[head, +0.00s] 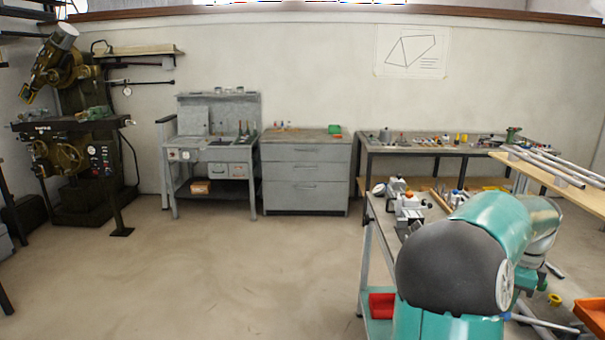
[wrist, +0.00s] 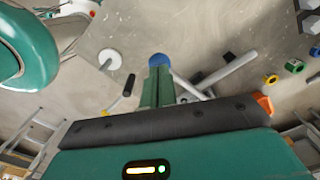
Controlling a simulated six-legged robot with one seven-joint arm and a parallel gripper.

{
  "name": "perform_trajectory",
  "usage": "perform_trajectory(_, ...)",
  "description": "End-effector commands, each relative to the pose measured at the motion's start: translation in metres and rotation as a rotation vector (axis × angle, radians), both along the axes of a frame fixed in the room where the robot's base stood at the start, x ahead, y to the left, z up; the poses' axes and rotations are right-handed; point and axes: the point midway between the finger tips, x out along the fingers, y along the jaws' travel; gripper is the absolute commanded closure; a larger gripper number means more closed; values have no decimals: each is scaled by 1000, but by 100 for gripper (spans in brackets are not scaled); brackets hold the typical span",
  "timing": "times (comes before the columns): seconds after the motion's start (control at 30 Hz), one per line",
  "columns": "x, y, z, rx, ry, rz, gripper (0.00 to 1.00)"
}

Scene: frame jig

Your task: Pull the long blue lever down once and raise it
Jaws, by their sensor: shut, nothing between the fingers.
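In the wrist view, my gripper (wrist: 157,72) shows as two green fingers close together, shut and empty. A round blue knob (wrist: 159,59) shows just past the fingertips. It may be the end of the long blue lever, but its shaft is hidden behind the fingers. I cannot tell whether the fingertips touch the knob or are only in line with it. A grey bar (wrist: 228,70) runs out to the right of the fingers.
In the wrist view, a black-handled lever (wrist: 129,85) stands left of the fingers. A yellow ring (wrist: 270,80) and a green ring (wrist: 293,66) lie at right. In the head view, an orange tray (head: 592,316) is at lower right. Open floor (head: 230,270) lies at left.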

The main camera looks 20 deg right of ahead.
Motion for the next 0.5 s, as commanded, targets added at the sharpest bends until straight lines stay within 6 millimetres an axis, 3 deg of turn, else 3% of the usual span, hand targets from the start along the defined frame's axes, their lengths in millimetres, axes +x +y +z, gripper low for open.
perform_trajectory(0.5,-1,0,-20,1,3,-2,100)
